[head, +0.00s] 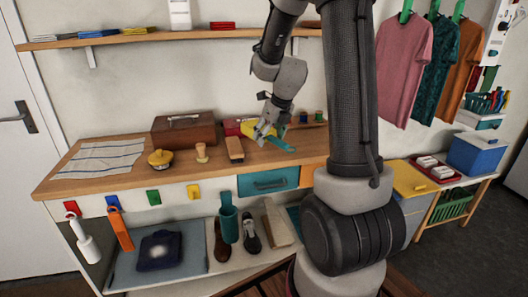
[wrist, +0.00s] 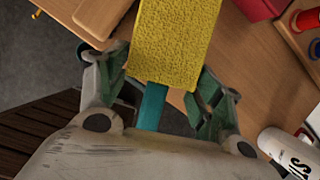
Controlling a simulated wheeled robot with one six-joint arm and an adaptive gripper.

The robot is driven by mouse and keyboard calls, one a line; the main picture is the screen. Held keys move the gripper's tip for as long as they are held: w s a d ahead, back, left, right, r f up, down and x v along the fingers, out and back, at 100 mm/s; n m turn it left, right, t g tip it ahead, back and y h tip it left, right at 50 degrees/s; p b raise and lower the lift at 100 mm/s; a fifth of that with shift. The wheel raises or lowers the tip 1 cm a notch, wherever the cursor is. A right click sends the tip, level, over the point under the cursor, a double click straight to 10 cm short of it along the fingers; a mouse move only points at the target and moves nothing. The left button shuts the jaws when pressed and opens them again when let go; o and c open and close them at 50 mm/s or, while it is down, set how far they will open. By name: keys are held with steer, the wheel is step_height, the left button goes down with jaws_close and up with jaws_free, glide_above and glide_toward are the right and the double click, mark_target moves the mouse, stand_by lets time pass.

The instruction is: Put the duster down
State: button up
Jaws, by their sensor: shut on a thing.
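The duster has a yellow textured pad and a teal handle. In the head view, its yellow pad (head: 248,128) shows left of my gripper (head: 267,131) and its handle to the right. My gripper is shut on the duster, over the wooden worktop (head: 115,180) near its front edge. In the wrist view, the yellow pad (wrist: 176,42) extends up from between the fingers (wrist: 160,82), with the teal handle running down between them. The exact contact and the gap under the duster are hard to tell.
A wooden brush (head: 235,149), a wooden stamp-like tool (head: 201,152), a yellow-lidded pot (head: 161,160) and a brown box (head: 184,129) stand on the worktop left of my gripper. A striped cloth (head: 101,158) lies at far left. A teal drawer (head: 268,181) is below.

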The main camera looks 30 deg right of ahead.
mark_target(267, 158)
step_height(267, 158, down, 7)
steer(key=shift+r, duration=0.2)
steer(key=o, duration=1)
